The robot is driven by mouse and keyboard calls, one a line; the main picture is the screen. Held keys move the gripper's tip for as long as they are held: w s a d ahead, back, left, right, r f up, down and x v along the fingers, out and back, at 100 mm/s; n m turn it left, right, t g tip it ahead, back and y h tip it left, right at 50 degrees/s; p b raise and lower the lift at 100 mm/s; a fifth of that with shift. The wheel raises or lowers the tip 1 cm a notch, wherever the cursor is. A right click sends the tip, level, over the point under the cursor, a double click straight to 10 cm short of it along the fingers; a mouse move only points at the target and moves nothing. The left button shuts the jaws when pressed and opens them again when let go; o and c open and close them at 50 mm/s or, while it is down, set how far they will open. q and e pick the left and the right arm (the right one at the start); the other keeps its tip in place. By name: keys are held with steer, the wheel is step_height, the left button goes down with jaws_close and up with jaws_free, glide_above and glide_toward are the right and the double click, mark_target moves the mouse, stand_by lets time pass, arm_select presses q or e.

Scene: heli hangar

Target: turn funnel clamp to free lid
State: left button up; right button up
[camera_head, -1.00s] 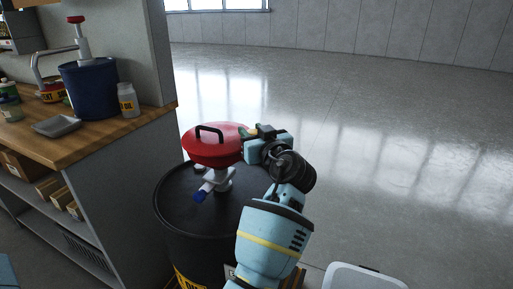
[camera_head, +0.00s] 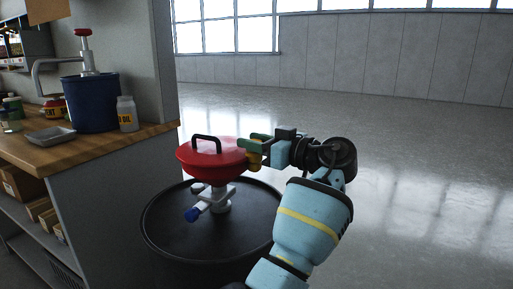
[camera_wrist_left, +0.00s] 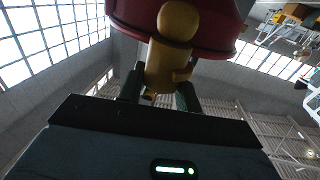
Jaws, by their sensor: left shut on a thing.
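The red funnel (camera_head: 228,165) with its red lid (camera_head: 200,150) and black handle (camera_head: 206,139) sits on a white fitting above a black drum (camera_head: 163,232). The yellow clamp (camera_head: 253,161) is at the funnel's right rim, partly covered by my gripper. My left gripper (camera_head: 257,144) reaches it from the right and is shut on it. The left wrist view shows the yellow clamp (camera_wrist_left: 174,45) between the dark fingers, beneath the red funnel's rim (camera_wrist_left: 222,38). The lid lies on the funnel. My right gripper is not in view.
A white fitting (camera_head: 219,197) with a blue-ended tap (camera_head: 193,214) stands on the drum. A wooden workbench (camera_head: 88,147) at the left carries a blue bucket with a pump (camera_head: 92,105), a white bottle (camera_head: 126,115) and a grey tray (camera_head: 50,136). Open floor (camera_head: 420,170) lies to the right.

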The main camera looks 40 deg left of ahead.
arm_select(q)
steer(key=shift+r, duration=0.1)
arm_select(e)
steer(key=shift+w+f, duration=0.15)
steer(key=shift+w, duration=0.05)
arm_select(q)
steer(key=o, duration=0.9)
steer(key=shift+o, duration=0.2)
steer(key=shift+d, duration=0.1)
steer(key=shift+d, duration=0.35)
steer(key=d, duration=0.6)
steer(key=shift+w+d, duration=0.35)
steer(key=shift+d, duration=0.05)
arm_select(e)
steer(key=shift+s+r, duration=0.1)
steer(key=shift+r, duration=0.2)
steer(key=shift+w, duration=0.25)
